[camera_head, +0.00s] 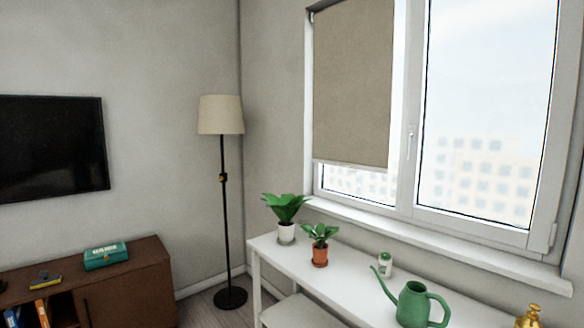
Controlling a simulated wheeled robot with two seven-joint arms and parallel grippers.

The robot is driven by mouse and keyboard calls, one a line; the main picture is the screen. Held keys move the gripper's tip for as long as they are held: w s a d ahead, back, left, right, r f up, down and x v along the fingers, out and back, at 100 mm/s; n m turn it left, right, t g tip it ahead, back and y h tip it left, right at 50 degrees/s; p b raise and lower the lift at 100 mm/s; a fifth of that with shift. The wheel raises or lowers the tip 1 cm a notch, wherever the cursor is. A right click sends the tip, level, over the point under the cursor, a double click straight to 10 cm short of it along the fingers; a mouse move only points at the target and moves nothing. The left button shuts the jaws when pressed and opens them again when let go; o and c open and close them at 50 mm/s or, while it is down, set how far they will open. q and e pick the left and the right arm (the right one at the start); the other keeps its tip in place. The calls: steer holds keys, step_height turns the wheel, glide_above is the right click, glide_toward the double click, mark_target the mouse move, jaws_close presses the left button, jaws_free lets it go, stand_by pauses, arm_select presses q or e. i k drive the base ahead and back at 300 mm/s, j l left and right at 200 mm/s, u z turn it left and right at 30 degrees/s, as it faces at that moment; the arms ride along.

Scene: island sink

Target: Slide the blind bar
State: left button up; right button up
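A beige roller blind (353,85) covers most of the left window pane in the head view. Its pale bottom bar (350,165) hangs level, a little above the lower window frame, and a strip of glass shows beneath it. Neither of my grippers is in view.
A white table (325,278) stands below the window, holding two potted plants (286,208) (320,238), a small green-and-white jar (385,264), a green watering can (413,303) and a gold object (528,318). A floor lamp (222,115) stands in the corner. A brown cabinet (130,280) is at left.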

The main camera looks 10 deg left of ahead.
mark_target(363, 168)
steer(key=z, duration=0.6)
steer(key=i+j+z, duration=0.15)
steer(key=j+z, duration=0.6)
steer(key=z, duration=0.2)
steer(key=j+z, duration=1)
steer(key=l, duration=0.1)
